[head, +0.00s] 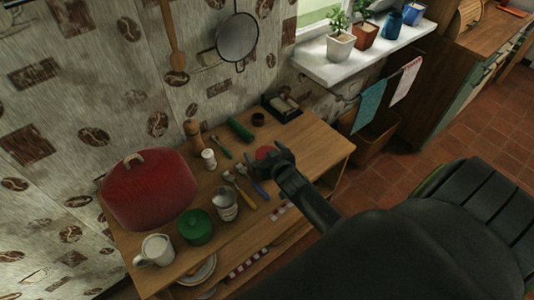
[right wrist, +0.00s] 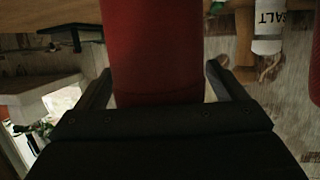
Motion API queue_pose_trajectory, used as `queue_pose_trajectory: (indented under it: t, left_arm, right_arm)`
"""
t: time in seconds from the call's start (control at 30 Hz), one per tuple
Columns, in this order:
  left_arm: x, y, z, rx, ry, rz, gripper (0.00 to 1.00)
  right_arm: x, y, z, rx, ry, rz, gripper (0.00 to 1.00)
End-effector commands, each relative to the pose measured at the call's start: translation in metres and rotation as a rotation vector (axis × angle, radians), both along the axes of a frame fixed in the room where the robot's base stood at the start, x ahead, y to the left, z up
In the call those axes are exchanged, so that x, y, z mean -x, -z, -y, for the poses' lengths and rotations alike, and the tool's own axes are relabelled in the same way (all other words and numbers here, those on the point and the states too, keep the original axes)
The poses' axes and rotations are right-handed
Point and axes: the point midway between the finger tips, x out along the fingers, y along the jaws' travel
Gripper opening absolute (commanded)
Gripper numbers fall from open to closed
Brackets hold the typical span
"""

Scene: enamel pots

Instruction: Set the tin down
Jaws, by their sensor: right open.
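A red tin (head: 265,152) is on the wooden table, by my right gripper (head: 280,157) in the head view. In the right wrist view the red tin (right wrist: 155,50) fills the space between the two fingers of my right gripper (right wrist: 160,85), with a finger on each side. The jaws are open around it. The tin looks upright; its base is cut off in the wrist view. My left gripper is not in view.
On the table (head: 315,147) stand a large red pot (head: 150,192), a green pot (head: 196,228), a white mug (head: 155,250), a can (head: 224,206), a salt shaker (head: 208,159) and a pepper mill (head: 193,133). Cutlery lies left of the gripper. The table's right end is clear.

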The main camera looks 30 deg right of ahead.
Motion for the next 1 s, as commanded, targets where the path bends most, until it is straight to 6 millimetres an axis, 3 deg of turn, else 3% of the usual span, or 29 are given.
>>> queue_pose_trajectory:
  t: [0.07,0.47,0.73,1.0]
  left_arm:
    - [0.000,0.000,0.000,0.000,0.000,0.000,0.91]
    - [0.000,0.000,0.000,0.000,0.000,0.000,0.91]
    - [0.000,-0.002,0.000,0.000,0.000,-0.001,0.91]
    - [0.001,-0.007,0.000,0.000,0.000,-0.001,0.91]
  right_arm:
    - [0.000,0.000,0.000,0.000,0.000,0.000,0.84]
    - [0.000,-0.001,0.000,0.000,0.000,0.001,0.33]
    - [0.000,-0.008,0.000,0.001,0.000,0.003,0.33]
    - [0.000,-0.052,0.000,0.001,-0.001,0.006,0.33]
